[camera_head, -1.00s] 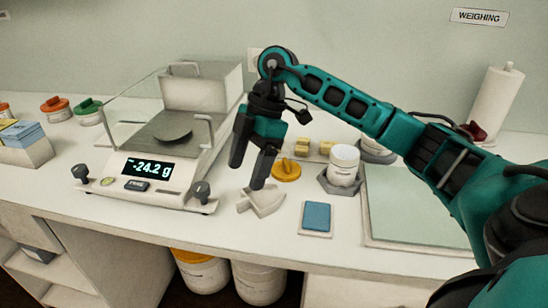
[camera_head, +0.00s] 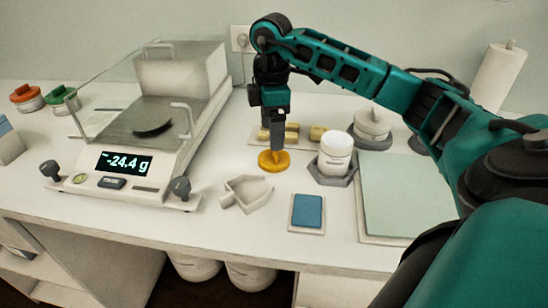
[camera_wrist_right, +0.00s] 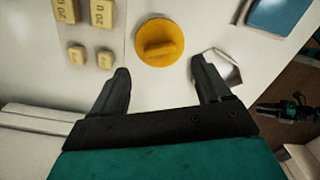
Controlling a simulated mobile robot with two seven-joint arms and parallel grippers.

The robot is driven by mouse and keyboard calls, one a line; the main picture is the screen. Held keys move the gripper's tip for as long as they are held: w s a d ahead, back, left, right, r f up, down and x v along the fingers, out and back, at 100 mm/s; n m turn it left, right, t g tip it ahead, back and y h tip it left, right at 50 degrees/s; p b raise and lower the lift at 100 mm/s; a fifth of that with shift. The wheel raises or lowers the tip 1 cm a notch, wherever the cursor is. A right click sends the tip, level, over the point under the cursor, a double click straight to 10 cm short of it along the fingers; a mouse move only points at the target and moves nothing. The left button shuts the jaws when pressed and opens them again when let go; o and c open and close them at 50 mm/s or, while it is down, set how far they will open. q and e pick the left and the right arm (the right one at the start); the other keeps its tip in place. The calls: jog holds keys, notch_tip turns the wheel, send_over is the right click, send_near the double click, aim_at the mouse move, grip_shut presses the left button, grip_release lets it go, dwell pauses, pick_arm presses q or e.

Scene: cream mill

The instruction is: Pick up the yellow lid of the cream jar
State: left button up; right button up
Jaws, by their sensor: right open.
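The yellow lid (camera_head: 273,161) lies on the white bench, a round disc with a raised grip bar on top. In the right wrist view the lid (camera_wrist_right: 160,42) lies ahead of and between my open right fingers (camera_wrist_right: 163,85), with nothing held. In the head view my right gripper (camera_head: 274,140) points down right above the lid; its fingertips overlap the lid's far edge in the picture, and I cannot tell the exact gap. A white jar (camera_head: 336,150) without a yellow lid on it stands in a grey hexagonal holder (camera_head: 333,178) to the right.
A balance (camera_head: 125,170) reading -24.4 g stands left. Yellow weights (camera_head: 291,131) sit behind the lid. A pale weighing boat (camera_head: 247,193) and a blue pad (camera_head: 308,210) lie in front. A pale green mat (camera_head: 405,195) lies right.

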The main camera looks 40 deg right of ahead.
aim_at(274, 156)
jog(key=shift+s+d+f, duration=0.1)
jog(key=shift+f, duration=1.25)
jog(key=shift+d+f, duration=0.1)
jog(key=shift+f, duration=1.25)
jog(key=shift+c, duration=0.4)
jog(key=c, duration=1)
jog(key=shift+r, duration=0.1)
jog(key=shift+c, duration=0.2)
